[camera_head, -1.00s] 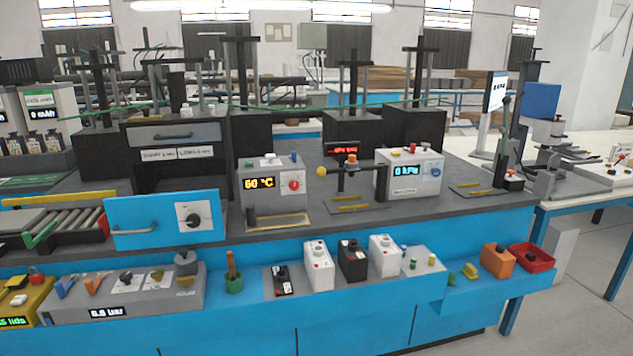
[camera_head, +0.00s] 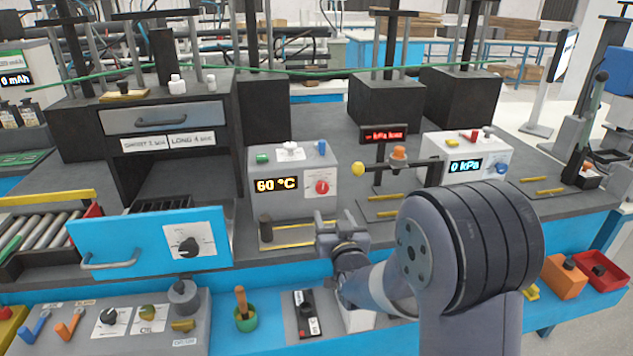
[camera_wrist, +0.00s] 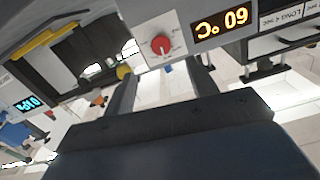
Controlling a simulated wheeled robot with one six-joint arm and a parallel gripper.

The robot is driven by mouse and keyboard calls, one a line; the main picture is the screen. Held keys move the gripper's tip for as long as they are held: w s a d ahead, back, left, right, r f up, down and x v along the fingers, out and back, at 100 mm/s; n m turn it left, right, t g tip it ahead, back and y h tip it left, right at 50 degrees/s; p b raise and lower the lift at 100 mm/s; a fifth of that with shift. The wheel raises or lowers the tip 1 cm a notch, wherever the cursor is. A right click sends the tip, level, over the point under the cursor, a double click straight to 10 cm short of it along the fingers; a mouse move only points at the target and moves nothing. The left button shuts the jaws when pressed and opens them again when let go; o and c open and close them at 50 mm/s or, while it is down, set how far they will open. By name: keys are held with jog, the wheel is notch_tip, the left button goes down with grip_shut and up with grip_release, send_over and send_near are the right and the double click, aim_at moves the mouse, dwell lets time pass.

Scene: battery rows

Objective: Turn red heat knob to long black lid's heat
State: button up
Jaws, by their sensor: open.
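The red heat knob (camera_head: 322,187) is on the front of a grey-white heater box (camera_head: 262,206), right of its display, which reads 60 °C. In the wrist view the knob (camera_wrist: 160,44) appears upside down beside the display (camera_wrist: 222,25). My gripper (camera_head: 338,221) is open and empty, below and slightly right of the knob and apart from it. Its two fingers (camera_wrist: 162,88) point toward the box in the wrist view. The label strip (camera_head: 167,143) on the black cabinet carries a "LONG" card on its right half; its small print is hard to read.
A second box (camera_head: 465,160) reading 0 kPa stands to the right. A stand (camera_head: 388,160) with a yellow ball and a red display is between the boxes. A blue drawer front (camera_head: 150,243) juts out at left. My forearm covers the lower right of the bench.

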aim_at(323, 190)
jog(key=p+x, duration=0.2)
jog(key=x, duration=0.8)
jog(key=shift+w, duration=0.35)
jog(key=shift+c, duration=0.5)
jog(key=c, duration=0.8)
jog(key=shift+c, duration=0.2)
jog(key=shift+f+b, duration=0.15)
jog(key=shift+b, duration=0.45)
jog(key=shift+r+n+b, duration=0.2)
jog(key=shift+n+b, duration=0.3)
jog(key=shift+b, duration=0.15)
jog(key=o, duration=0.9)
